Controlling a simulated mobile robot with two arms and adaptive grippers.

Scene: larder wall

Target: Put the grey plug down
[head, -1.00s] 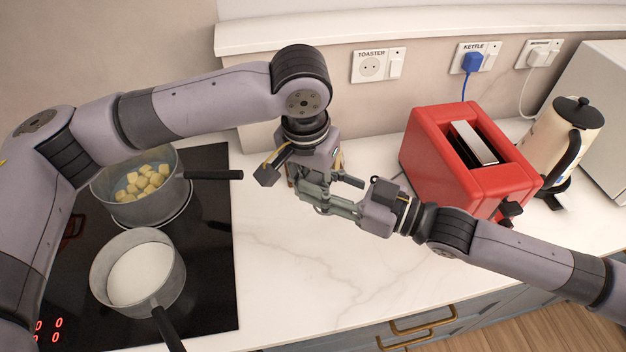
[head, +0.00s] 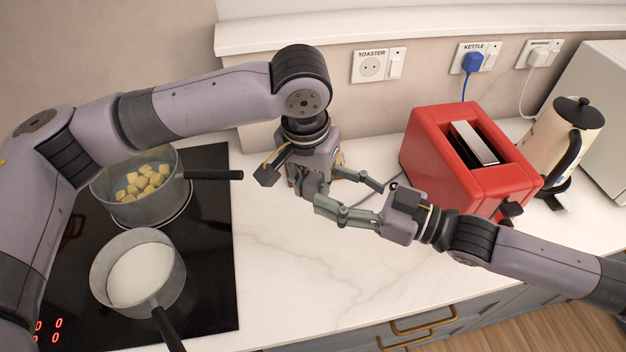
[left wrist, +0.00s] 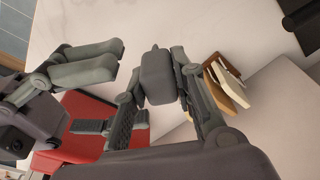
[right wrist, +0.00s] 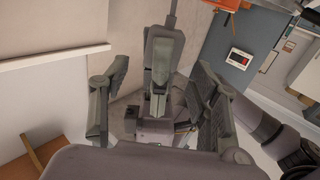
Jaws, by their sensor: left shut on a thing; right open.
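The grey plug (left wrist: 158,78) is held between the fingers of my left gripper (left wrist: 160,100) in the left wrist view. In the head view my left gripper (head: 314,186) points down above the counter, and the plug is hidden or too small to tell there. My right gripper (head: 335,190) is open, its fingers spread just beside the left gripper. Its open fingers also show in the left wrist view (left wrist: 92,62). In the right wrist view the left gripper (right wrist: 160,85) lies between the right gripper's spread fingers (right wrist: 158,100).
The red toaster (head: 440,135) stands right of the grippers, with a grey cord (head: 368,197) near it. The toaster socket (head: 371,68) is empty. Pots (head: 118,205) stand on the black hob (head: 215,270). The white counter (head: 300,270) in front is clear.

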